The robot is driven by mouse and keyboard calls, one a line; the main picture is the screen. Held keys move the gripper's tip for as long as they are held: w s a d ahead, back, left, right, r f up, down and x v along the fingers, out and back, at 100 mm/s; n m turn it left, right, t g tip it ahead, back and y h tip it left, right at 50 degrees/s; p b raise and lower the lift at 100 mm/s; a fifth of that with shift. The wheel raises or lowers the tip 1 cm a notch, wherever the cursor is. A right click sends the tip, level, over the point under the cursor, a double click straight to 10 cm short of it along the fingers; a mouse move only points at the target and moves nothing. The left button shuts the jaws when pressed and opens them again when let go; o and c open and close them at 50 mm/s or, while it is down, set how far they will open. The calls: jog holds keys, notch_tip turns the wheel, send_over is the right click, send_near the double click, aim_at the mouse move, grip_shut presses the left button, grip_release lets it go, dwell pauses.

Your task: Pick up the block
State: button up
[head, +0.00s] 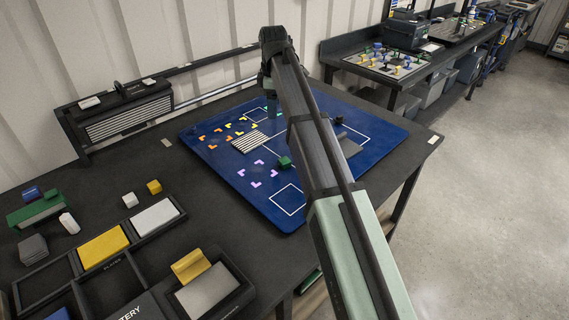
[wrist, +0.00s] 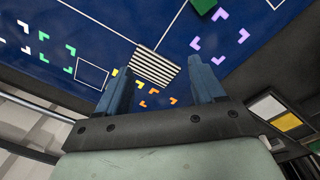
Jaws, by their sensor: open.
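A small green block (head: 285,162) sits on the blue mat (head: 215,165), beside the purple corner marks. A green block also shows, cut off, at the top edge of the wrist view (wrist: 204,5). My gripper (head: 271,108) is above the far part of the mat, beyond the green block and partly hidden by my arm. In the wrist view my gripper (wrist: 159,66) has its two blue fingers spread, with nothing held between them. Its fingers are clear of the green block.
A dark block (head: 340,120) and a grey plate (head: 348,146) lie on the mat's right side. A striped pad (head: 250,141) lies left of the green block. Trays with yellow (head: 103,247) and white (head: 155,216) pieces stand front left. A dark vented box (head: 125,117) stands at the wall.

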aim_at(285, 160)
jog(key=s+d+f+n, duration=0.1)
jog(key=s+d+n, duration=0.2)
jog(key=s+n, duration=0.4)
jog(key=shift+g, duration=0.4)
jog(key=shift+s+d+f, duration=0.1)
jog(key=shift+f, duration=2.25)
jog(key=shift+s+d+f, duration=0.1)
jog(key=shift+f, duration=2.25)
jog(key=shift+s+d+f, duration=0.1)
jog(key=shift+f, duration=2.25)
jog(key=shift+c, duration=0.5)
jog(key=c, duration=1)
